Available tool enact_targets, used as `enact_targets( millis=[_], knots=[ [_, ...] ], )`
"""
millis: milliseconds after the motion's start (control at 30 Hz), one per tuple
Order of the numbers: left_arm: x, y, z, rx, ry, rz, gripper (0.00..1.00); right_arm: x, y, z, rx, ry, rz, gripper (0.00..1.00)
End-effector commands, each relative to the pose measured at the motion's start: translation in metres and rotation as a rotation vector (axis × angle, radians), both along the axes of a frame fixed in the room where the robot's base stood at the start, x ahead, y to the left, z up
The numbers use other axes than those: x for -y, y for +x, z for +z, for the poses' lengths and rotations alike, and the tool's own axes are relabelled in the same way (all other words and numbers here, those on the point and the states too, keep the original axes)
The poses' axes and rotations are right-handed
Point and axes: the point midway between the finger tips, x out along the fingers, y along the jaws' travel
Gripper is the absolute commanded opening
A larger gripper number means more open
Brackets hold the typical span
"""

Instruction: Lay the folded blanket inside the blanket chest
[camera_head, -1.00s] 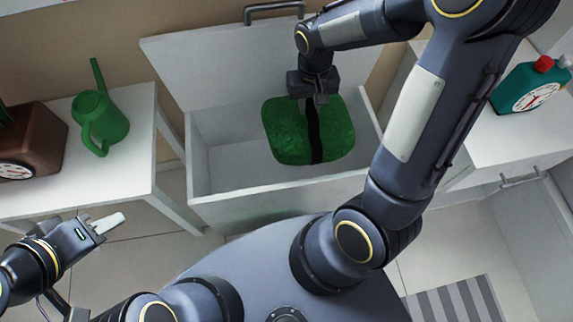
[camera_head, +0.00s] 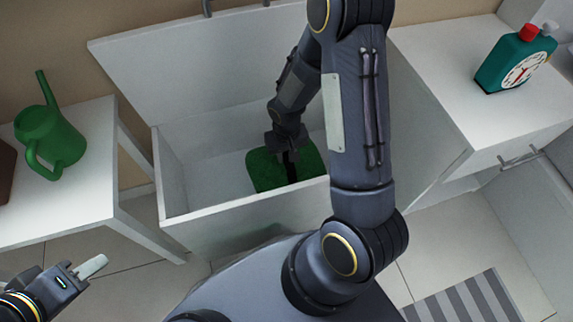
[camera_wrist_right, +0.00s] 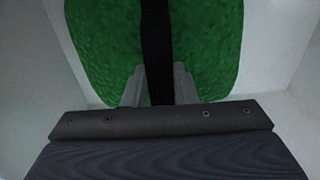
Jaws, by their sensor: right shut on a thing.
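The folded blanket (camera_head: 268,172) is green with a black strap across its middle. It is inside the open white blanket chest (camera_head: 172,190), low and towards the right, with its near edge hidden by the front wall. My right gripper (camera_head: 288,152) reaches down into the chest and is shut on the strap. In the right wrist view the fingers (camera_wrist_right: 158,84) close on the black strap, with the green blanket (camera_wrist_right: 100,40) on both sides. Whether the blanket touches the chest floor I cannot tell. My left gripper (camera_head: 82,268) is at the lower left, away from the chest; its finger gap is not clear.
The chest lid (camera_head: 190,60) stands raised at the back. A white table (camera_head: 85,205) with a green watering can (camera_head: 58,140) is on the left. A white cabinet (camera_head: 440,70) with a teal clock-faced container (camera_head: 505,65) is on the right. A striped mat (camera_head: 465,305) lies lower right.

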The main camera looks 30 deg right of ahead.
Motion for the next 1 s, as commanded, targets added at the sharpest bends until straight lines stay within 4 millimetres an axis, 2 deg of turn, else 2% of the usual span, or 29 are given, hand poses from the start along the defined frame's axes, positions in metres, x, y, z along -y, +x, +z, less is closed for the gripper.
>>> enact_targets(
  millis=[167, 300, 400, 767, 800, 933, 1000],
  knots=[
    [0.0, 0.0, -0.006, 0.0, 0.0, 0.0, 0.36, 0.0, 0.0, -0.013, -0.001, -0.001, -0.001, 0.0],
    [0.0, 0.0, -0.017, 0.0, 0.0, 0.0, 0.36, 0.0, 0.0, -0.036, -0.002, 0.0, 0.0, 0.0],
    [0.0, 0.0, -0.021, 0.0, 0.0, 0.0, 0.36, 0.0, 0.0, -0.046, 0.0, 0.0, 0.0, 0.0],
    [0.0, 0.0, -0.024, 0.0, 0.0, 0.0, 0.36, 0.0, 0.0, -0.049, 0.001, 0.0, 0.0, 0.0],
    [0.0, 0.0, -0.023, 0.0, 0.0, 0.0, 0.36, 0.0, 0.0, -0.049, 0.0, 0.0, 0.0, 0.28],
    [0.0, 0.0, -0.022, 0.0, 0.0, 0.0, 0.36, 0.0, 0.0, -0.048, 0.0, 0.0, 0.0, 0.45],
    [0.0, 0.0, -0.022, 0.0, 0.0, 0.0, 0.36, 0.0, 0.0, -0.048, 0.0, 0.0, 0.0, 0.47]
  ],
)
